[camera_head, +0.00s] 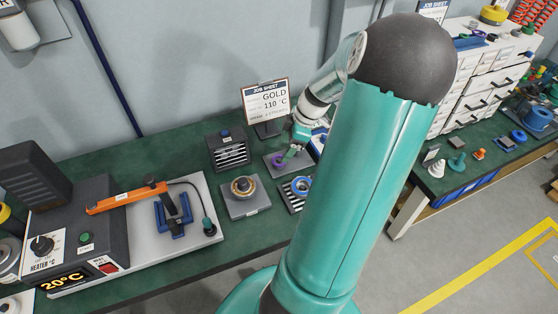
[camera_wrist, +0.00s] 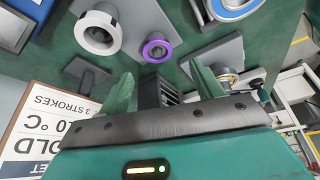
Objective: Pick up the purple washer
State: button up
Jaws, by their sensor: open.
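The purple washer (camera_head: 278,161) lies on a small grey plate on the green bench, below the job sheet stand. In the wrist view the purple washer (camera_wrist: 157,51) is a ring with a greyish middle, near the plate's edge, beyond my fingertips. My gripper (camera_head: 291,155) is low over the plate, close to the washer. In the wrist view my gripper (camera_wrist: 161,70) has its two green fingers apart with nothing held between them; the washer shows near the gap. I cannot tell the exact height above it.
A white ring (camera_wrist: 98,32) sits beside the washer on the same plate. A black slotted block (camera_head: 228,150), a plate with a gold ring (camera_head: 244,187), a blue ring (camera_head: 301,186) and the job sheet stand (camera_head: 266,104) are close by. The heater (camera_head: 85,225) is left.

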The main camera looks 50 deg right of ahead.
aim_at(279, 159)
jog(key=x, duration=0.5)
jog(key=shift+d+f, duration=0.1)
jog(key=shift+d, duration=0.1)
jog(key=c, duration=1.1)
